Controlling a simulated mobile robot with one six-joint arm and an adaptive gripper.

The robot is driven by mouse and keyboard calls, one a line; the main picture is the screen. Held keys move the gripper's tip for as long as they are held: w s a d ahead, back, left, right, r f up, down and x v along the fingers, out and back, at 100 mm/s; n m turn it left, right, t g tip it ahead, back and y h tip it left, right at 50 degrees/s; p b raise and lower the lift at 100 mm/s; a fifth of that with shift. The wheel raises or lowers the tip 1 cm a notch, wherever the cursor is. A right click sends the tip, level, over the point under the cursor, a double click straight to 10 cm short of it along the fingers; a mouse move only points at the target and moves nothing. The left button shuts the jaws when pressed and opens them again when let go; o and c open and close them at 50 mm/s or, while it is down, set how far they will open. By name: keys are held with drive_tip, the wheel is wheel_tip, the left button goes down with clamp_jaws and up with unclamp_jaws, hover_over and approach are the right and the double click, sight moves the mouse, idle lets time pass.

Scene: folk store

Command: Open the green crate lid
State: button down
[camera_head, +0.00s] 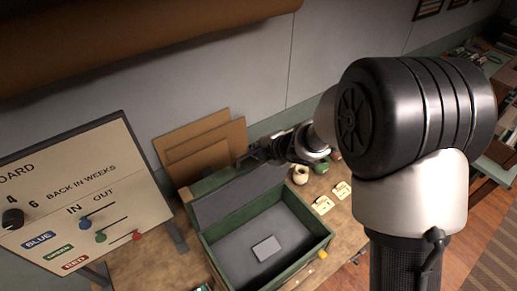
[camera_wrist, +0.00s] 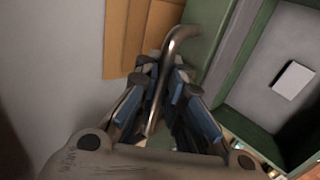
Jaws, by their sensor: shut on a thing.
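The green crate (camera_head: 302,262) stands on the wooden table with its grey inside in plain view. Its lid (camera_head: 238,194) is raised along the back side, grey inner face toward the crate's opening. A small pale block (camera_head: 266,248) lies on the crate floor; it also shows in the wrist view (camera_wrist: 293,80). My gripper (camera_head: 259,152) is at the raised lid's upper edge. In the wrist view, my gripper (camera_wrist: 167,72) has its blue-padded fingers around a bent metal handle (camera_wrist: 184,33) beside the lid's green surface (camera_wrist: 205,22). The handle's lower end is partly hidden between the fingers.
Brown boards (camera_head: 203,143) lean on the wall behind the crate. A white sign board (camera_head: 85,200) with coloured sliders stands at left. Pale cards (camera_head: 323,205) and a small round jar (camera_head: 300,175) lie right of the crate. A yellow piece (camera_head: 322,254) sits at its right corner.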

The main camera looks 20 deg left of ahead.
drive_tip(key=shift+w+a+r, duration=0.1)
drive_tip(key=shift+w+r, duration=0.05)
drive_tip(key=shift+r, duration=0.15)
drive_tip(key=c, duration=2.1)
unclamp_jaws()
drive_tip(key=shift+c, duration=0.2)
drive_tip(key=shift+o, duration=2.2)
drive_tip(key=shift+f, duration=0.15)
drive_tip(key=shift+s, duration=0.2)
drive_tip(key=v, duration=1.2)
drive_tip(key=shift+d, duration=0.2)
drive_tip(key=shift+w+f, duration=0.1)
